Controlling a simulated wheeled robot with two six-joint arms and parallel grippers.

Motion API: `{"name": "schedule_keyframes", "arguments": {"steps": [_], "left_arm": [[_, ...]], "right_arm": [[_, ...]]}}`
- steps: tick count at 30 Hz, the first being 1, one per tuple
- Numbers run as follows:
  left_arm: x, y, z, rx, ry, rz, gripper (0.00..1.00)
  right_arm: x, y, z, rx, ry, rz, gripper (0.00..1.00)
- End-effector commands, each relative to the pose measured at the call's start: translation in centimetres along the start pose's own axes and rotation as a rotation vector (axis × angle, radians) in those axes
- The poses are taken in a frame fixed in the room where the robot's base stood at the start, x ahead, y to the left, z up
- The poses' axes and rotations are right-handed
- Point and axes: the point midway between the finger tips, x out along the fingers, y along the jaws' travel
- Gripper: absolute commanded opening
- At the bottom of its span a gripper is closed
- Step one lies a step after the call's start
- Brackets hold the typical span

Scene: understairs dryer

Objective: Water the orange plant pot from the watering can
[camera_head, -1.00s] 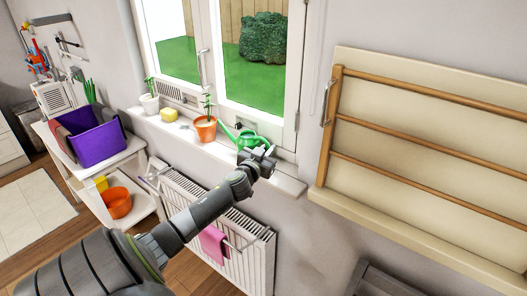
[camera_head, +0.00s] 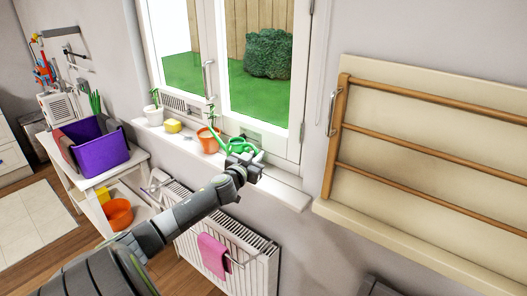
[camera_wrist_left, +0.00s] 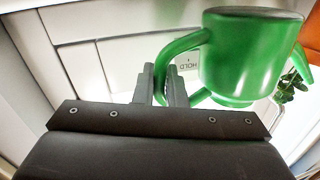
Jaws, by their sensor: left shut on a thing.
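The green watering can (camera_head: 236,147) is at the window sill, just right of the orange plant pot (camera_head: 208,143). Its spout points left, toward the small green plant in that pot, and the spout tip appears beside or over the pot. My left gripper (camera_head: 246,159) is shut on the can's handle. In the left wrist view the fingers (camera_wrist_left: 162,86) close on the handle, and the can's body (camera_wrist_left: 250,55) looks roughly upright. Whether the can's base touches the sill is unclear. Green leaves (camera_wrist_left: 288,88) show beyond the can. My right gripper is not in view.
The window handle (camera_head: 209,80) and glass are behind. A radiator (camera_head: 250,262) with a pink cloth is below. A wooden drying rack (camera_head: 345,130) is at right.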

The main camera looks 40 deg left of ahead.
Motion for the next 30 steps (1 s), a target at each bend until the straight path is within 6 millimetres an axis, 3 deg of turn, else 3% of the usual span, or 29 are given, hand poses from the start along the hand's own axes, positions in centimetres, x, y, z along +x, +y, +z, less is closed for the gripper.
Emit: {"name": "schedule_keyframes", "arguments": {"steps": [16,30], "left_arm": [[-0.1,-0.1,-2.7,-0.099,-0.018,0.007,0.00],[-0.1,-0.1,-2.6,-0.111,-0.020,0.007,0.00]], "right_arm": [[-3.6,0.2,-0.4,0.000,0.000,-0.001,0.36],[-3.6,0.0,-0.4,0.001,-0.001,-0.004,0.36]]}}
